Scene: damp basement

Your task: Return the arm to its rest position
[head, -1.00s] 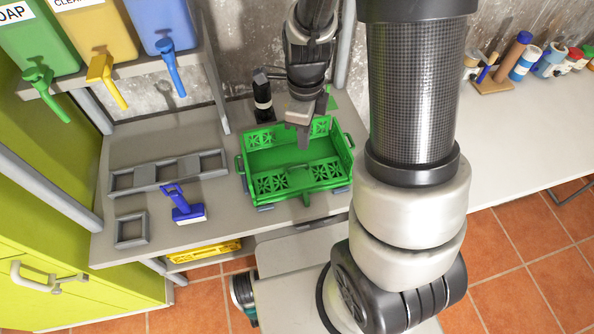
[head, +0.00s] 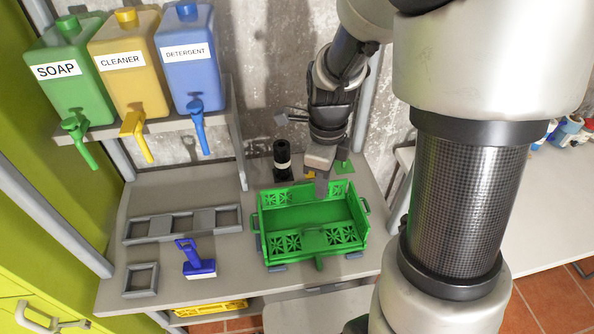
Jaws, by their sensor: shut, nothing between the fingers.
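My gripper (head: 322,184) hangs down at the end of my arm in the head view. It is over the back right part of the green crate (head: 312,266), near its rear wall. Its fingers look shut with nothing held between them. The crate is open-topped, looks empty and stands on the grey table. The fingertips are small in the picture, and I cannot tell how far above the crate they are. My thick arm links cover much of the right side of the view.
Soap (head: 68,75), cleaner (head: 127,65) and detergent (head: 187,60) dispensers stand on a shelf at upper left. A blue-handled brush (head: 197,262), grey frames (head: 183,225) and a black bottle (head: 282,160) are on the table (head: 150,190). A second table (head: 560,200) lies right.

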